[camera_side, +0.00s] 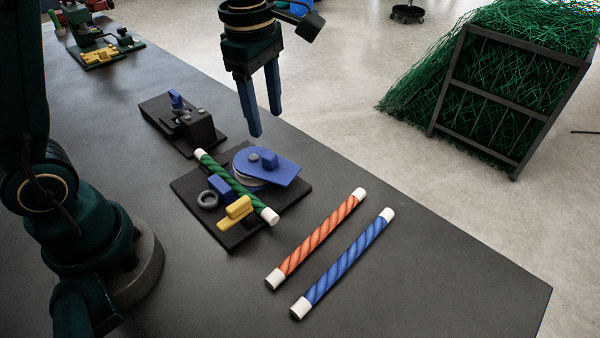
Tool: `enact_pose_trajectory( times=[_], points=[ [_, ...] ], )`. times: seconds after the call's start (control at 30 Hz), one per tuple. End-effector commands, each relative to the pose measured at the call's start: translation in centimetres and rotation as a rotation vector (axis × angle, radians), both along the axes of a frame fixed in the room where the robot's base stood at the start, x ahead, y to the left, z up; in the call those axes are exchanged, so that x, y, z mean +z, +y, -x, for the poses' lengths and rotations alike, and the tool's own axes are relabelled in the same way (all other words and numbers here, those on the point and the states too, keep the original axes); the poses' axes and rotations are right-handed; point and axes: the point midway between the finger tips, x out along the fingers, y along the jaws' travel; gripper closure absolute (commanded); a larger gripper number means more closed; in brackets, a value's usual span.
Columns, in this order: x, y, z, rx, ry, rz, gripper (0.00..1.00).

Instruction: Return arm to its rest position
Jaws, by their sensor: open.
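My gripper (264,122) hangs above the far edge of the dark table, pointing down. Its two blue fingers are apart with nothing between them. A green rope piece with white ends (236,186) lies across a black fixture plate (226,238), between a blue clamp part (279,175) and a yellow block (236,211). An orange rope piece (317,238) and a blue rope piece (345,260) lie side by side on the table to the right of the plate. My gripper is clear of all three ropes.
A second dark fixture with a blue lever (184,122) stands behind the plate. Another station with yellow parts (98,53) is at the far left. A tilted frame holding green netting (490,80) stands on the floor. The table's front right is clear.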

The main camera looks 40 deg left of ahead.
Motion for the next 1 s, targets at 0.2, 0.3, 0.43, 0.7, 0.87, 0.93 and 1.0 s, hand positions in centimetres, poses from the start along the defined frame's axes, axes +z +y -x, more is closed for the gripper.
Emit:
enact_pose_trajectory(
  times=[0.2,0.3,0.43,0.7,0.87,0.93,1.0],
  points=[
    [4.2,-0.2,3.6,-0.199,-0.156,-0.034,0.43],
    [5.1,-0.3,5.6,-0.383,-0.218,-0.076,0.43],
    [5.5,-0.4,8.3,-0.674,-0.291,-0.160,0.43],
    [3.5,-0.6,12.5,-1.344,-0.342,-0.397,0.43],
    [2.0,-0.5,13.3,-1.631,-0.300,-0.473,0.43],
    [1.9,-0.6,13.2,-1.708,-0.291,-0.497,0.43],
    [2.0,-0.6,13.1,-1.754,-0.287,-0.516,0.43]
  ],
)
